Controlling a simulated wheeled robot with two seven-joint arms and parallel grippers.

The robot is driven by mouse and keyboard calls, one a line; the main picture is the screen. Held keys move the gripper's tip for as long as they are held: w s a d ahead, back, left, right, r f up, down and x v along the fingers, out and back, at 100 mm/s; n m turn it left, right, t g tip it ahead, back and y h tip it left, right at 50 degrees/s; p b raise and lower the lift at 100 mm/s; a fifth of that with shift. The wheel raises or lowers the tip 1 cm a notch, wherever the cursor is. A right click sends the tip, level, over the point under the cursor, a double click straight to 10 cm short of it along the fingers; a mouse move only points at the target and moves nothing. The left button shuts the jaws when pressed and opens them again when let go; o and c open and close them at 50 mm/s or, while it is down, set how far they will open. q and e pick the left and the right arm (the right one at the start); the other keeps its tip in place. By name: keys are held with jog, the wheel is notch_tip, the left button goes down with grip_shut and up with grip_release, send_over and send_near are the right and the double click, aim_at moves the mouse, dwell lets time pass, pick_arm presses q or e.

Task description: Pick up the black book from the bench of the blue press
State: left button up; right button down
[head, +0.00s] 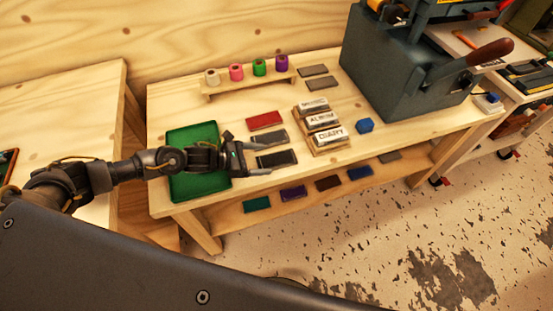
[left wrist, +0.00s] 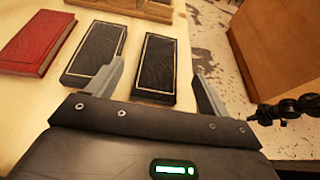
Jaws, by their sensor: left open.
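The black book (head: 278,158) lies flat near the front edge of the wooden bench (head: 222,102) that carries the blue press (head: 405,75). In the left wrist view the black book (left wrist: 155,66) has a pale border line. My left gripper (head: 266,160) is open and empty, with its fingers pointing at this book. In the left wrist view the gripper (left wrist: 158,72) has one fingertip to each side of it; I cannot tell the height gap. A similar dark grey book (head: 270,138) lies just behind it. My right gripper is not in view.
A red book (head: 264,120) lies behind the dark books, and a green tray (head: 205,186) is under my left arm. Labelled blocks on a wooden holder (head: 328,146) and a blue block (head: 365,125) stand to the right. Several books lie on the lower shelf (head: 240,218).

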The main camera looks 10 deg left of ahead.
aim_at(278, 159)
pick_arm(q)
jog(key=shift+w+d, duration=0.1)
jog(key=shift+d, duration=0.05)
jog(key=p+x, duration=0.2)
jog(key=x, duration=0.2)
jog(key=shift+w+d+f, duration=0.1)
jog(key=shift+f, duration=0.05)
jog(key=shift+w+d+f, duration=0.1)
jog(key=shift+d+f, duration=0.05)
jog(key=shift+f, duration=0.05)
jog(key=c, duration=1.1)
